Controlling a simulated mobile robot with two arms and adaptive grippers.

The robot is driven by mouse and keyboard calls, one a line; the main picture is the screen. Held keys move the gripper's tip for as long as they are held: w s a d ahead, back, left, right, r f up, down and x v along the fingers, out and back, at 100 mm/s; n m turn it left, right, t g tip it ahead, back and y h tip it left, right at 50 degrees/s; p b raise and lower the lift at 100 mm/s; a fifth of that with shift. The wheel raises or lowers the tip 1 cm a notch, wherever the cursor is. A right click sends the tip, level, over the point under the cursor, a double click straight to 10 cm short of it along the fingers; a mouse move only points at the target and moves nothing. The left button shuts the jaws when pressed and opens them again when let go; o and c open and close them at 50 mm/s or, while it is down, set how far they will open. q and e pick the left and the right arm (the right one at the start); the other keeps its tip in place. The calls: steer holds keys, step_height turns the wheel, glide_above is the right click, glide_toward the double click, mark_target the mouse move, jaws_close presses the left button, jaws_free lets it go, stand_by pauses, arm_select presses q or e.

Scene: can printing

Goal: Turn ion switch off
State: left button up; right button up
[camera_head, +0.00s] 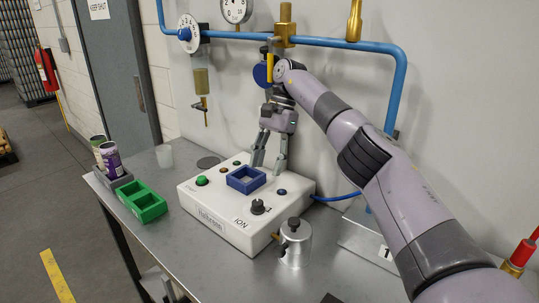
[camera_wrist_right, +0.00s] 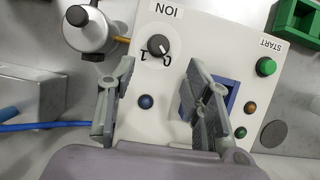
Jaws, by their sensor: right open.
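The ion switch is a black rotary knob (camera_head: 258,207) near the front right corner of a white control box (camera_head: 214,242), beside the ION label. In the right wrist view the knob (camera_wrist_right: 158,45) has a pale pointer mark and 0 and 1 markings beside it; I cannot tell which one it points to. My right gripper (camera_head: 268,168) is open and empty above the back part of the box, behind the knob. In the right wrist view its fingers (camera_wrist_right: 158,70) are spread to either side, with the knob beyond their tips. My left gripper is out of view.
A blue square frame (camera_head: 246,179) and a green button (camera_head: 201,180) are on the box. A metal canister (camera_head: 294,243) stands close to its front right corner. A green tray (camera_head: 143,204) sits to the left. Blue pipes (camera_head: 337,42) run along the wall.

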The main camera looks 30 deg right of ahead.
steer(key=shift+v, duration=1.1)
